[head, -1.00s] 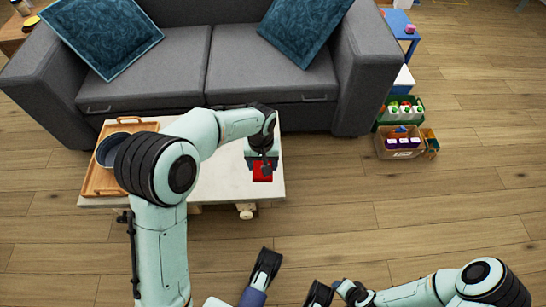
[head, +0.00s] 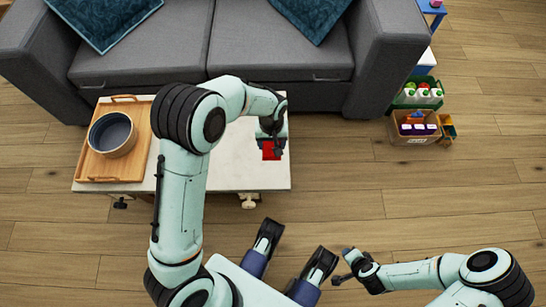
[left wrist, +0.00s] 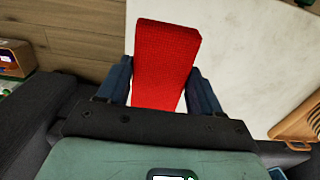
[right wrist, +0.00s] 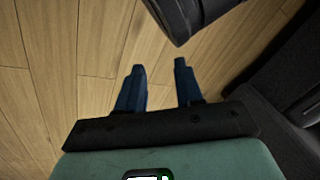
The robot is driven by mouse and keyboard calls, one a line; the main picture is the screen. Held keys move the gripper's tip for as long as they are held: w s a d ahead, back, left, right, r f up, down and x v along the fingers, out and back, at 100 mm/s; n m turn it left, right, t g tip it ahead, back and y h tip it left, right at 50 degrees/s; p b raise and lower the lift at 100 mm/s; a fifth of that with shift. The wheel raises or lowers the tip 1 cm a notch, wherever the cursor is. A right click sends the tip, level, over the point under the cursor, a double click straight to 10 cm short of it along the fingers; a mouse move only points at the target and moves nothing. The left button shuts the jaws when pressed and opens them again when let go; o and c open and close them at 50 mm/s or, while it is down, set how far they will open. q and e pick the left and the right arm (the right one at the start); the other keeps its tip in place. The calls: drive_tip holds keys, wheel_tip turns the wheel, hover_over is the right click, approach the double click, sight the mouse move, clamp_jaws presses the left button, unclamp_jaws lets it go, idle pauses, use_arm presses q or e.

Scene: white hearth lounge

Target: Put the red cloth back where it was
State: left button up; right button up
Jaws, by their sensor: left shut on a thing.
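The red cloth (head: 271,150) is at the right end of the white table (head: 230,170) in the head view. My left gripper (head: 272,142) is shut on it. In the left wrist view the red cloth (left wrist: 166,60) stands out between the two blue fingers, with the pale table top behind it. I cannot tell whether the cloth touches the table. My right gripper (right wrist: 158,80) is open and empty above the wooden floor. In the head view it is at the lower right, away from the table.
A wooden tray (head: 92,165) with a dark blue bowl (head: 112,134) covers the table's left end. The grey sofa (head: 280,60) stands behind the table. A green crate (head: 417,98) and a brown box (head: 414,138) stand on the floor to the right. The table's middle front is clear.

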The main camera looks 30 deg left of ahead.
use_arm(q)
wheel_tip(320, 180, down, 6)
drive_tip(key=shift+f+b, duration=0.2)
drive_tip(key=shift+b, duration=0.6)
drive_tip(key=shift+f+b, duration=0.8)
drive_tip(key=shift+f, duration=1.95)
drive_tip(key=shift+r, duration=0.1)
use_arm(e)
drive_tip(key=s+d+f+g, duration=0.1)
drive_tip(key=s+f+g, duration=0.1)
drive_tip(key=s+f, duration=0.4)
drive_tip(key=shift+s+g, duration=0.4)
drive_tip(key=shift+s, duration=0.25)
drive_tip(key=shift+f, duration=0.1)
use_arm(q)
drive_tip(key=o, duration=0.5)
drive_tip(key=shift+f, duration=0.2)
drive_tip(key=o, duration=0.4)
drive_tip(key=shift+o, duration=0.2)
use_arm(e)
drive_tip(key=shift+s, duration=0.1)
